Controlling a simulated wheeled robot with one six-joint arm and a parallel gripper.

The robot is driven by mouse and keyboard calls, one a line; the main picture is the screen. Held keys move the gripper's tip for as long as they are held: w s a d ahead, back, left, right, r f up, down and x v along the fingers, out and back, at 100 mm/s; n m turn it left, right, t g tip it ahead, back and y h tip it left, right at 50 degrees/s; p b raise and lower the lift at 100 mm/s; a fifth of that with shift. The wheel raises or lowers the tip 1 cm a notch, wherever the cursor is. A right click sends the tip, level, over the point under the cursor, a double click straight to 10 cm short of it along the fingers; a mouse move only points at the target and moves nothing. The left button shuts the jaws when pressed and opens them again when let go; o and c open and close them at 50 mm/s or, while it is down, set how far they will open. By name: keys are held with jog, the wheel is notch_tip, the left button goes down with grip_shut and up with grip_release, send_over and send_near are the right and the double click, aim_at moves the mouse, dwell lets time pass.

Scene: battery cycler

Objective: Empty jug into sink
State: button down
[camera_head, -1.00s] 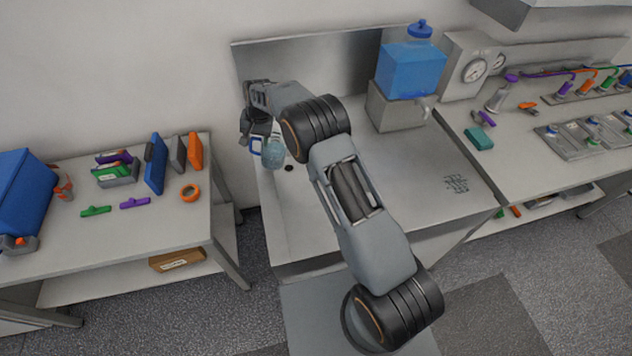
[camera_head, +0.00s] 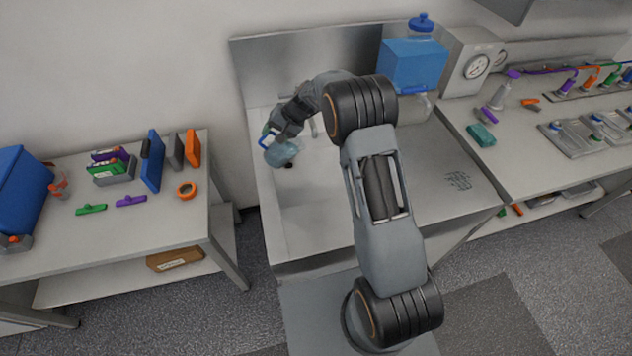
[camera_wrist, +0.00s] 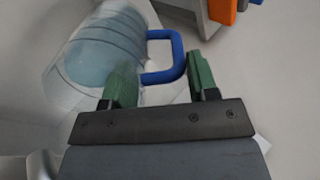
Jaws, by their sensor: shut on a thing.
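The clear jug (camera_head: 283,153) with a blue handle (camera_wrist: 172,58) is held over the left part of the steel sink (camera_head: 300,225). In the head view it is tilted, leaning to the right. My gripper (camera_wrist: 160,80) has its green fingers either side of the handle and is shut on it. In the wrist view the jug body (camera_wrist: 100,52) lies to the left of the fingers, with a pale blue tint inside. I cannot tell whether liquid is flowing out. The gripper's fingertips are too small to make out in the head view.
A faucet (camera_head: 313,127) stands behind the jug. A blue water container (camera_head: 412,68) sits at the sink's back right. A side table (camera_head: 120,228) with folders, clips and an orange ring (camera_head: 187,190) stands left. The right bench holds a gauge box (camera_head: 470,68). The sink's front is clear.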

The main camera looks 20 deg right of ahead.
jog(key=shift+s+d+r+y+b, duration=0.1)
jog(key=shift+d+r+y+b, duration=0.55)
jog(key=shift+y+b, duration=0.2)
jog(key=shift+s+d+r+t+y, duration=0.15)
jog(key=shift+r+t+y, duration=0.15)
jog(key=shift+r, duration=0.25)
jog(key=shift+d+r+y, duration=0.4)
jog(key=shift+r+y, duration=0.15)
jog(key=shift+r, duration=0.3)
jog(key=shift+s+d+r+t+y+b, duration=0.3)
jog(key=shift+d+r+t+y+b, duration=0.3)
jog(key=shift+y, duration=0.2)
dwell(1.9)
